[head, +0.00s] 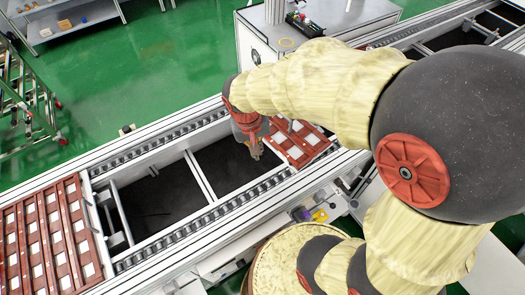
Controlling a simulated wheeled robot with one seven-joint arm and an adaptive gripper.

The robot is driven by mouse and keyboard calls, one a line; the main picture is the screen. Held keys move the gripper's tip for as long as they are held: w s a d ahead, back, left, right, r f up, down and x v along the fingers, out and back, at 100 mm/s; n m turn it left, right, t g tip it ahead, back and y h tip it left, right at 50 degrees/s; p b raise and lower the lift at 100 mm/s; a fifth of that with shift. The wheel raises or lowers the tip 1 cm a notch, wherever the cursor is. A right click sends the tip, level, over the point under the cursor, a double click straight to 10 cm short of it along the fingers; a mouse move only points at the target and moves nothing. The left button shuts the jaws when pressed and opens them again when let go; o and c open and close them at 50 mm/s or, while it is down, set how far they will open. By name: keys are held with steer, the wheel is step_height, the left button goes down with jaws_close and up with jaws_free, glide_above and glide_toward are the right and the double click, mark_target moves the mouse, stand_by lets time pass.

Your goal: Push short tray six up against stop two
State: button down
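A short red-brown tray (297,151) with white squares lies on the conveyor, just right of my gripper. My arm hides part of its far side. My gripper (256,155) points down over the conveyor at the tray's left end. It is too small in view to tell whether its fingers are open or shut, or whether they touch the tray. I can read no number on any tray or stop, so I cannot tell which one is tray six or stop two.
More red-brown trays (42,240) with white squares lie side by side at the conveyor's left end. Between them and my gripper the conveyor (189,168) is open, with crossbars over a dark gap.

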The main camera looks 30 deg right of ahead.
steer(key=w+d+f+m+h+b, duration=0.1)
steer(key=w+d+f+m, duration=0.1)
steer(key=w+f+m, duration=0.5)
steer(key=w+d+f+m+h, duration=0.15)
steer(key=w+f+m, duration=0.3)
steer(key=f, duration=0.45)
steer(key=w+d+f+b, duration=0.2)
steer(key=d+f, duration=0.4)
steer(key=f, duration=0.3)
steer(key=shift+d+y+b, duration=0.25)
steer(key=shift+y+b, duration=0.15)
steer(key=shift+y, duration=0.05)
steer(key=shift+w+n, duration=0.1)
steer(key=shift+n, duration=0.15)
steer(key=shift+w+d+b, duration=0.25)
steer(key=shift+d+b, duration=0.45)
steer(key=shift+d, duration=0.05)
